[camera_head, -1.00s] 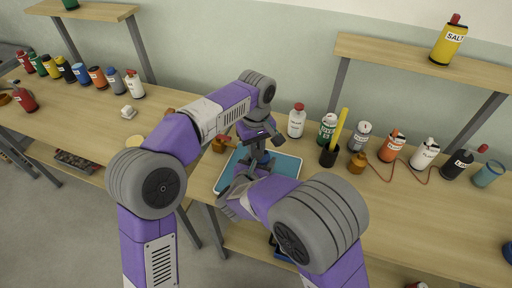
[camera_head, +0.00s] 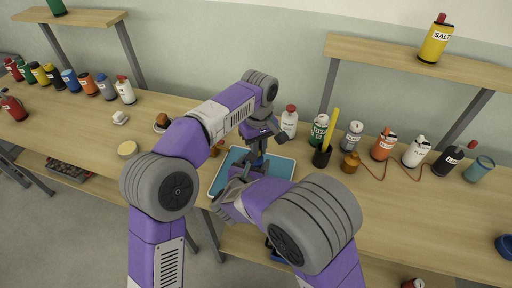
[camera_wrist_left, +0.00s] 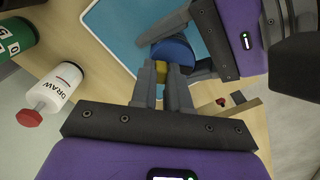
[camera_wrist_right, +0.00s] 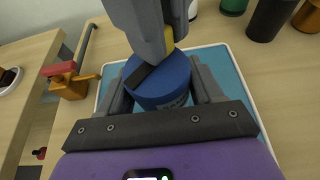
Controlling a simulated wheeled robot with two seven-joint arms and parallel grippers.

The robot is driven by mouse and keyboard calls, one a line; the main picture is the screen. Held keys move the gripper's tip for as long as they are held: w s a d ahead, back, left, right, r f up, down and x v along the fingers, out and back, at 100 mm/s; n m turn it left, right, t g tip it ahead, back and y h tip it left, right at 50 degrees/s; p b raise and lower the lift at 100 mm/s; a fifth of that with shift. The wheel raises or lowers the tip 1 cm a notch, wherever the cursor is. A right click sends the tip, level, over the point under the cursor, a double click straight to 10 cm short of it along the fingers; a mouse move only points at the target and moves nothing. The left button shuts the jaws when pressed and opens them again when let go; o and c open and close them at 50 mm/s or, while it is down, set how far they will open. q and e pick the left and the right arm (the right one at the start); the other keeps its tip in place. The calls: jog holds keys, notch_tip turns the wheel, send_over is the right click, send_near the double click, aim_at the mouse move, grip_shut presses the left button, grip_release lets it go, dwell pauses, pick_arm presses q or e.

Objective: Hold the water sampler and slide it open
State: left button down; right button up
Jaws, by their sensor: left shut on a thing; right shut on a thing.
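The water sampler is a short blue cylinder with a yellow piece on top. Its blue body (camera_wrist_right: 160,85) sits between the fingers of my right gripper (camera_wrist_right: 163,88), which is shut on it over the blue tray (camera_head: 284,168). My left gripper (camera_wrist_left: 162,85) comes in from above and is shut on the yellow piece (camera_wrist_left: 161,72); the blue body also shows in the left wrist view (camera_wrist_left: 174,50). In the head view my grippers hide most of the sampler. I cannot tell whether it touches the tray or how far it is open.
Behind the tray stand a white bottle with a red cap (camera_head: 289,121), a green bottle (camera_head: 318,130) and a black cup (camera_head: 322,156) with a yellow stick.

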pick_arm(q)
jog(key=c, duration=1.1)
grip_release()
pick_arm(e)
jog(key=shift+a, duration=0.1)
pick_arm(q)
jog(key=shift+r, duration=0.1)
notch_tip(320, 180, up, 12)
jog(key=shift+f, duration=0.1)
pick_arm(e)
jog(key=o, duration=1.2)
jog(key=shift+s, duration=0.1)
